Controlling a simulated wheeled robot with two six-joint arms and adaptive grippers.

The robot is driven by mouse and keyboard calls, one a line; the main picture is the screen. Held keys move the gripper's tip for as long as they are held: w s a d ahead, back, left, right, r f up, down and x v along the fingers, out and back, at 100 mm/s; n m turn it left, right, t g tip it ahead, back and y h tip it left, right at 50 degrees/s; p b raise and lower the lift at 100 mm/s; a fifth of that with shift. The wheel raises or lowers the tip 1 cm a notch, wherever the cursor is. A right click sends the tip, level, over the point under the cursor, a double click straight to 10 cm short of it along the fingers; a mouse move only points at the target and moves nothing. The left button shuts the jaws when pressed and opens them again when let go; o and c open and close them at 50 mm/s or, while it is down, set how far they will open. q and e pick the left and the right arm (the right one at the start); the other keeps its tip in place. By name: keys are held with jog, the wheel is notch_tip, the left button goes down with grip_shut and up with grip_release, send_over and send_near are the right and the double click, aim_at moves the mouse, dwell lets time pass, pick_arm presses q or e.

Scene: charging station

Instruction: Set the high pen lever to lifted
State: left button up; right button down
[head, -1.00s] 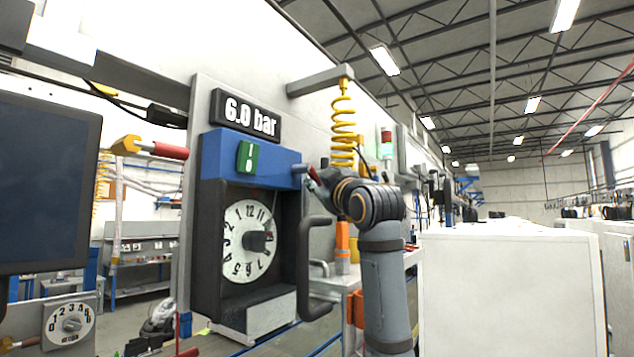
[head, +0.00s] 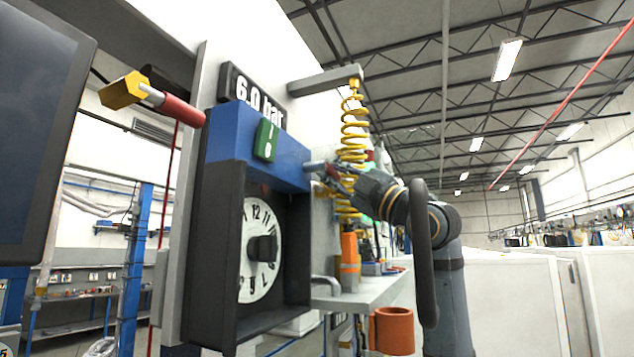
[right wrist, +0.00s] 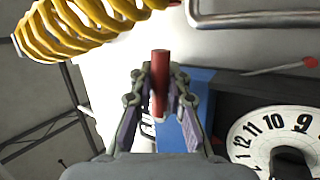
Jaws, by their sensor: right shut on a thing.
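A blue-topped black recorder (head: 265,150) with a round white numbered dial (head: 258,250) stands at centre left in the head view. My right gripper (head: 330,177) is beside the upper right end of its blue top, by a short grey stub. In the right wrist view the right gripper (right wrist: 160,100) is shut on a red rod (right wrist: 160,82), which stands between the fingertips. I take this rod as the pen lever; no label on it is readable. Its base is hidden by the gripper. The dial also shows in the right wrist view (right wrist: 275,140). My left gripper is not in view.
A green switch block (head: 265,140) is on the blue top. A yellow coiled hose (head: 354,130) hangs close behind my right gripper. A black curved handle (head: 424,255) crosses in front of my right arm. A shelf (head: 362,291) and an orange cup (head: 391,330) are below.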

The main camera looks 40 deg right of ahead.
jog(key=shift+d+r+n+y, duration=0.1)
jog(key=shift+r+n+y, duration=0.15)
jog(key=shift+n+y, duration=0.55)
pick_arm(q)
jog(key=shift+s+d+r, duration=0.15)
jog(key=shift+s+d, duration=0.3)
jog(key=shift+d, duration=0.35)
pick_arm(e)
jog(key=shift+n, duration=0.3)
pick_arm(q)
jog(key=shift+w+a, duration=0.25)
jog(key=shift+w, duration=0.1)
pick_arm(e)
jog(key=shift+r, duration=0.1)
